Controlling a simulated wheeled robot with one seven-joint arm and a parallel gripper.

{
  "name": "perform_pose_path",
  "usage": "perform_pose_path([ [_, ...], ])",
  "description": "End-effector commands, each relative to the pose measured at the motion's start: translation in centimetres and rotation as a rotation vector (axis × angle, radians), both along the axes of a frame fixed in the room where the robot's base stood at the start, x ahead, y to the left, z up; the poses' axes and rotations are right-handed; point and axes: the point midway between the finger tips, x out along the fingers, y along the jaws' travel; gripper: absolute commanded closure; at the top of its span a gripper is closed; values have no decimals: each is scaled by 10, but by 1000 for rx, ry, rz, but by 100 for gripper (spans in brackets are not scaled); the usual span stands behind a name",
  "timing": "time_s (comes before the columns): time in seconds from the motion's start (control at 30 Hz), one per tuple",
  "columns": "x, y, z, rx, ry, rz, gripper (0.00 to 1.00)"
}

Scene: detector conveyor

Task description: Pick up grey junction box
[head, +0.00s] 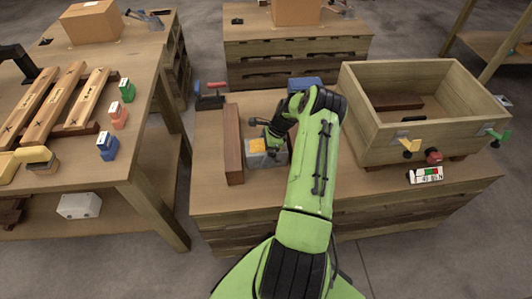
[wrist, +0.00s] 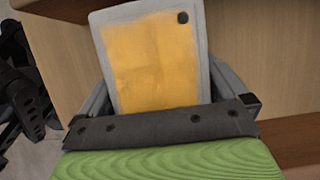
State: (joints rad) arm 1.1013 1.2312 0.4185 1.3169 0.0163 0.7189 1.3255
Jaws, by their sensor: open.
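A grey box with a yellow top face (head: 262,146), which I take to be the junction box, sits on the middle wooden workbench. In the wrist view the box (wrist: 153,58) fills the upper middle, its grey rim and one dark round spot at a corner showing. My gripper (wrist: 163,95) is open, with one grey finger on each side of the box's near end. Whether the fingers touch it I cannot tell. In the head view my green arm reaches over the bench and my gripper (head: 272,138) is at the box, partly hidden by the arm.
A brown wooden bar (head: 233,145) stands just left of the box. A large wooden crate (head: 425,150) with clamps takes up the bench's right side. A blue object (head: 304,84) lies behind my arm. The left table (head: 75,170) holds planks and small coloured blocks.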

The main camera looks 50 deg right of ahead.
Motion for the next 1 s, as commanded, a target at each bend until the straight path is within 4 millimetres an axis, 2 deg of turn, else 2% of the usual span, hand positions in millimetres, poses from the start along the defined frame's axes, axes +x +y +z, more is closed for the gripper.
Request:
perform_pose_path([
  [0.03, 0, 0, 0, 0, 0, 0, 3],
  [0.07, 0, 0, 0, 0, 0, 0, 8],
  [0.5, 0, 0, 0, 0, 0, 0, 75],
  [0.6, 1, 0, 2, -1, -4, 2, 88],
  [0.83, 1, 0, 4, -2, -4, 1, 88],
  [1.0, 2, -1, 34, -3, -6, 3, 88],
])
